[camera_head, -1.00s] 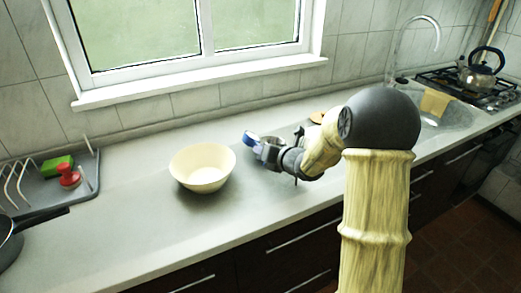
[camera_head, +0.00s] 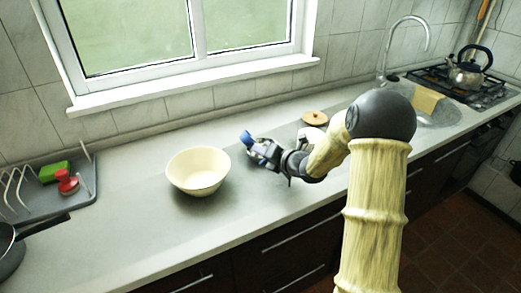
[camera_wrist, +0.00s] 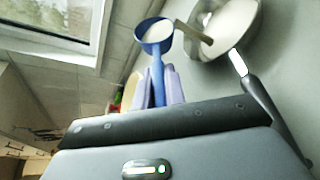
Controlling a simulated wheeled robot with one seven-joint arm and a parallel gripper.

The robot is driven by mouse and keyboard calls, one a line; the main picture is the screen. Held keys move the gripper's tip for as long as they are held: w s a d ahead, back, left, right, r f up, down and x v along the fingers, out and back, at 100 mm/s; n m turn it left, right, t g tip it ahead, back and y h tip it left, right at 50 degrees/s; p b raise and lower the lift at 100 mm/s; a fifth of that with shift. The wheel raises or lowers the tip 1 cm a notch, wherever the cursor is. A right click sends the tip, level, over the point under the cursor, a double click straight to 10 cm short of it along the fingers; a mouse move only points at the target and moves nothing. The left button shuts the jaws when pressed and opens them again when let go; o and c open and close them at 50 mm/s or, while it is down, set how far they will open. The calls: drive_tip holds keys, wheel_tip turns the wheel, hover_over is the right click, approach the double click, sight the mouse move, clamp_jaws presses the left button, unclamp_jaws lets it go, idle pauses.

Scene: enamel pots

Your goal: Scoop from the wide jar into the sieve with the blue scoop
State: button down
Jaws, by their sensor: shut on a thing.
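My gripper (camera_head: 264,153) is shut on the blue scoop (camera_head: 247,137) and holds it over the counter, right of a wide cream bowl (camera_head: 198,170). In the wrist view the scoop (camera_wrist: 156,48) points away from my gripper's pale fingers (camera_wrist: 160,88). Its cup looks white inside; I cannot tell whether that is a load. A round pale vessel (camera_wrist: 249,45) with a light strip across it shows at the wrist view's upper right, apart from the scoop. I cannot make out which vessel is the sieve or the wide jar. My arm hides part of the counter.
A grey dish rack (camera_head: 84,193) with a red item and green sponge stands left, near a dark pan (camera_head: 12,245). The front counter is clear.

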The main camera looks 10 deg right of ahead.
drive_tip(key=shift+w+d+r+m+t+y+p, duration=0.1)
drive_tip(key=shift+d+r+m+t+y+p, duration=0.2)
drive_tip(key=shift+m+p, duration=0.5)
drive_tip(key=shift+d+r+m+y+p, duration=0.1)
drive_tip(key=shift+m+y+p, duration=0.4)
drive_tip(key=shift+p, duration=0.5)
drive_tip(key=d+m+p, duration=0.1)
drive_tip(key=p, duration=0.1)
drive_tip(key=d+r+m+p, duration=0.1)
drive_tip(key=p, duration=0.1)
drive_tip(key=shift+w+r+y, duration=0.25)
drive_tip(key=shift+r+y, duration=0.05)
drive_tip(key=shift+y, duration=0.1)
drive_tip(key=shift+d+m+t+y+p, duration=0.3)
drive_tip(key=shift+m+t+p, duration=0.2)
drive_tip(key=shift+m+p, duration=0.5)
drive_tip(key=shift+w+d+m+t+p, duration=0.15)
drive_tip(key=shift+d+m+t+p, duration=0.15)
drive_tip(key=shift+m+t+p, duration=0.55)
drive_tip(key=shift+m+g+p, duration=0.25)
drive_tip(key=shift+g+p, duration=0.05)
drive_tip(key=shift+g, duration=0.05)
